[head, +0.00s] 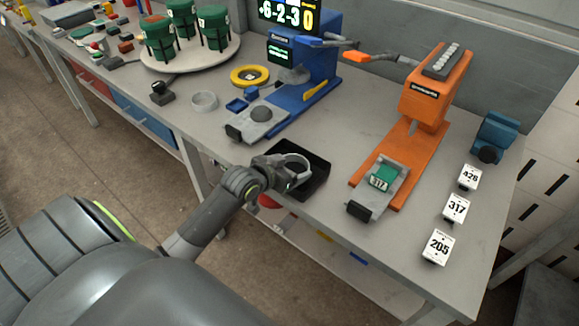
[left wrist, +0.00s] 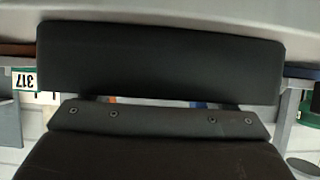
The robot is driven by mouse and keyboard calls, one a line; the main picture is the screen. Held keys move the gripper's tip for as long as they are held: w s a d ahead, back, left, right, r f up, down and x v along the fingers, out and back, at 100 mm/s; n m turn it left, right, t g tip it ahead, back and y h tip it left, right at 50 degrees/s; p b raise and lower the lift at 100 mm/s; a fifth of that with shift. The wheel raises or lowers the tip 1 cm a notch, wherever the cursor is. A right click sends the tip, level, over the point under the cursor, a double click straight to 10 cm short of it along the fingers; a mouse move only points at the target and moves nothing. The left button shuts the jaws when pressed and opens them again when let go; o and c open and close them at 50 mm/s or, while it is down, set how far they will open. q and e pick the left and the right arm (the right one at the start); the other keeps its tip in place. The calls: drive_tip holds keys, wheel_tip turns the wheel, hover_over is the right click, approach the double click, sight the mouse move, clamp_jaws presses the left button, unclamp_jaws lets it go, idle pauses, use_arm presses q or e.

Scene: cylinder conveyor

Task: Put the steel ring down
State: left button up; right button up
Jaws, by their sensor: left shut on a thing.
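My left gripper (head: 287,172) reaches in from the left in the head view and is shut on a pale steel ring (head: 302,160). The ring is tilted and sits over the black tray (head: 322,183) on the table; I cannot tell whether it touches the tray floor. The gripper hides part of the ring. In the left wrist view dark parts fill the middle, and I cannot make out the ring there. My right gripper is not in view.
A blue press (head: 300,62) stands behind the tray and an orange press (head: 425,115) to its right, with a green 317 piece (head: 382,177) on its slide. A grey ring (head: 204,101) and a yellow ring (head: 249,76) lie behind. Number cards (head: 438,247) stand right.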

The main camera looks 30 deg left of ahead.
use_arm(q)
drive_tip(key=o, duration=1)
drive_tip(key=shift+f, duration=0.1)
drive_tip(key=shift+r, duration=0.2)
drive_tip(key=shift+s, duration=0.3)
drive_tip(key=v, duration=1.1)
drive_tip(key=shift+s+a+r, duration=0.1)
drive_tip(key=shift+s+r, duration=0.05)
drive_tip(key=shift+r, duration=0.05)
